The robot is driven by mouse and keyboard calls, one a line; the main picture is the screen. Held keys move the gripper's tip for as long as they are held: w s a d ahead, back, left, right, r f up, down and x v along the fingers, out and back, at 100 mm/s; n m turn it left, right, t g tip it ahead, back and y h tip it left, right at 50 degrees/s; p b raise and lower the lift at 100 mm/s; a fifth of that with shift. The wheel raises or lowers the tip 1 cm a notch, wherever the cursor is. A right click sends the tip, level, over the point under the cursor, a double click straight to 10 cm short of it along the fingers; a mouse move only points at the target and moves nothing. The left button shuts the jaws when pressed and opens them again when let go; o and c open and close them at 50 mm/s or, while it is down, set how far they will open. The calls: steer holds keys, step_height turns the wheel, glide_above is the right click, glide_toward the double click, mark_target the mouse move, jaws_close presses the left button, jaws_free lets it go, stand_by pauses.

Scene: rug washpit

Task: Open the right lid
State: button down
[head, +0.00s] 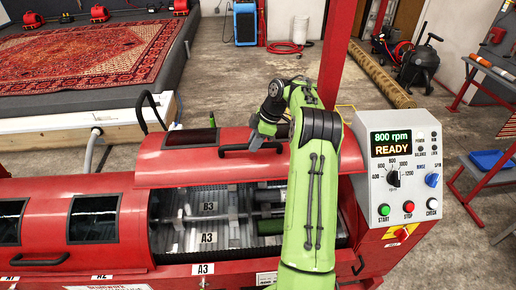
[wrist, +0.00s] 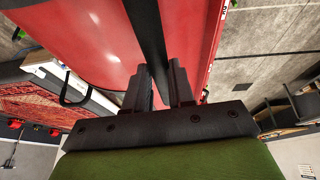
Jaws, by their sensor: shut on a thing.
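The right lid (head: 180,166) is a curved red cover in the head view, swung up and back, with the opening below it uncovered. Inside the opening (head: 205,222) I see metal slats, a shaft and labels B3 and A3. My gripper (head: 258,142) is at the black handle on the raised lid, and my green arm hides the lid's right part. In the wrist view my gripper (wrist: 158,88) has its two fingers closed around the dark handle bar (wrist: 147,35), with the red lid (wrist: 80,40) behind it.
The left lid (head: 45,205) is down, with dark windows and a black handle. A control panel (head: 392,165) reading 800 rpm READY stands right of my arm. A red post (head: 338,50) rises behind. A patterned rug (head: 85,55) lies at the back left.

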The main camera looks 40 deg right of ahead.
steer(key=shift+w+d+r+p, duration=0.3)
steer(key=shift+w+d+p, duration=0.2)
steer(key=shift+w+d, duration=0.3)
steer(key=shift+a, duration=0.1)
steer(key=c, duration=1.2)
jaws_free()
steer(key=shift+w+f, duration=0.1)
steer(key=shift+w, duration=0.1)
steer(key=shift+o, duration=1.2)
steer(key=shift+w+d+f, duration=0.15)
steer(key=shift+w+d, duration=0.15)
steer(key=shift+w, duration=0.15)
steer(key=shift+s+a+r, duration=0.15)
steer(key=shift+s+r, duration=0.05)
